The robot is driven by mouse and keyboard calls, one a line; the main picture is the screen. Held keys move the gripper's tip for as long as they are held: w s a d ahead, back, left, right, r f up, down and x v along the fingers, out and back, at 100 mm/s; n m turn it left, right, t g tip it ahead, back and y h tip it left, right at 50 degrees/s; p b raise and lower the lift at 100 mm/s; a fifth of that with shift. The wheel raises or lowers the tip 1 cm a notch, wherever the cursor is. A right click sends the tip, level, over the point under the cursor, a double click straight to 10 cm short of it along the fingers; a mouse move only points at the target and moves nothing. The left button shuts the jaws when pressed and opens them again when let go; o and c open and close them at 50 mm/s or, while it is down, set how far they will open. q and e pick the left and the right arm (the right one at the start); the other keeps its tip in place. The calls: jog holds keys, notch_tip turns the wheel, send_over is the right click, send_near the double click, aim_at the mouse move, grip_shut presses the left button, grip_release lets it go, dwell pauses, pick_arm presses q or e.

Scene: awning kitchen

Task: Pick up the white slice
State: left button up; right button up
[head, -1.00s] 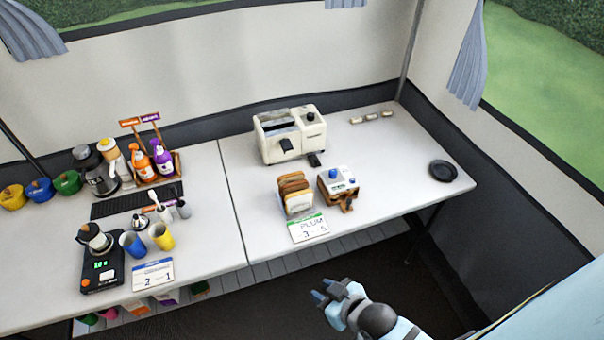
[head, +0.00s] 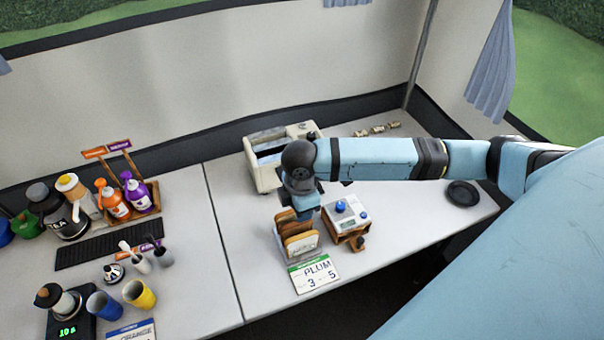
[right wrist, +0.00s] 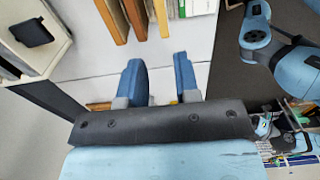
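Several bread slices (head: 290,226) stand in a row on the table, brown-crusted; the front one, the palest, looks like the white slice (head: 302,246). My right gripper (head: 306,205) is just above and behind the row, and its arm comes in from the right. In the right wrist view its two blue fingers (right wrist: 159,80) are apart with nothing between them. Slice edges (right wrist: 135,18) show there beyond the fingertips; which one is the white slice is unclear. The gripper partly hides the rear slices in the head view. My left gripper is not in view.
A cream toaster (head: 262,165) stands behind the slices, partly hidden by my arm. A small box with a blue knob (head: 345,213) is close to their right. A black dish (head: 462,193) lies farther right.

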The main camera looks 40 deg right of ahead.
aim_at(302, 235)
notch_tip(302, 235, down, 14)
jog(key=shift+s+d+r+p, duration=0.1)
jog(key=shift+r+p, duration=0.15)
jog(key=shift+p, duration=0.3)
jog(key=shift+c, duration=0.4)
jog(key=c, duration=0.4)
